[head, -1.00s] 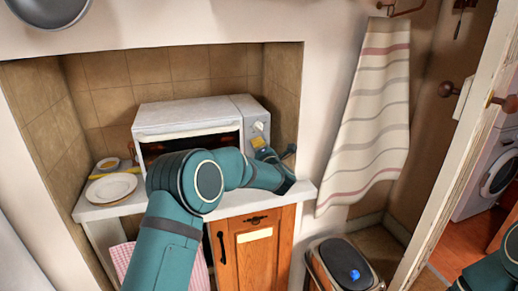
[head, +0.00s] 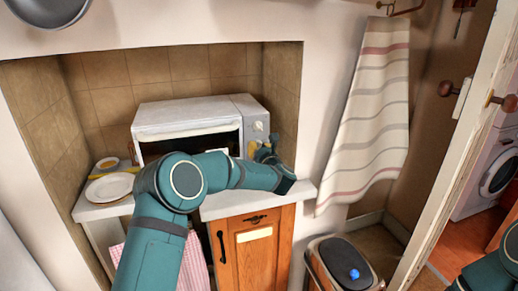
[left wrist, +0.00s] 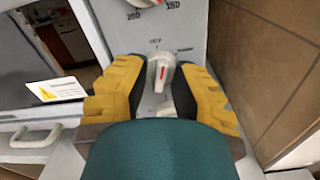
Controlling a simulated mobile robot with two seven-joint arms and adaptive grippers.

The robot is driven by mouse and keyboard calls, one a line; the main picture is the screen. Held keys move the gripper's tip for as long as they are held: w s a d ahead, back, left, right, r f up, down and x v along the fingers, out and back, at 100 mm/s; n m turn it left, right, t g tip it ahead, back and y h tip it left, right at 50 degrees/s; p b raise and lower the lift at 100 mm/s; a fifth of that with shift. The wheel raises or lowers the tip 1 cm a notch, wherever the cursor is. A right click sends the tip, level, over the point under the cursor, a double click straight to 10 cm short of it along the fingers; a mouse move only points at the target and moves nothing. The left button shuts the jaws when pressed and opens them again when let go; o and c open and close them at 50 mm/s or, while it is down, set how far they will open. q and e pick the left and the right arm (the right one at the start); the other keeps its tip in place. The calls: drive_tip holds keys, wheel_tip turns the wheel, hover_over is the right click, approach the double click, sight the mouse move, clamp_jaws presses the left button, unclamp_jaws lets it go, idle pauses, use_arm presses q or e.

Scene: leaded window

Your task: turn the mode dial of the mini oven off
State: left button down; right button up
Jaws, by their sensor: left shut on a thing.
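The mini oven (head: 185,117) is a white box on the counter in the tiled niche, with its control panel on the right. In the left wrist view the mark points nearly straight up, towards a small label that is hard to read. My left gripper (left wrist: 159,76) has yellow-padded fingers shut on this dial, one on each side. In the head view the gripper (head: 262,150) is at the panel, partly hiding it. My right gripper is out of view.
An upper dial (left wrist: 146,3) marked 200 and 150 sits above the held one. A plate (head: 110,187) lies left of the oven. The niche's tiled wall (left wrist: 268,75) is close on the right. A striped towel (head: 372,110) hangs right of the niche, above a bin (head: 318,258).

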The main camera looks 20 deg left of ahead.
use_arm(q)
drive_tip(key=shift+a+r+n, duration=0.15)
drive_tip(key=shift+n, duration=1.85)
drive_tip(key=c, duration=0.6)
unclamp_jaws()
drive_tip(key=shift+w+f, duration=0.15)
drive_tip(key=shift+f, duration=0.05)
drive_tip(key=shift+c, duration=0.2)
drive_tip(key=shift+d, duration=0.2)
drive_tip(key=v, duration=1.2)
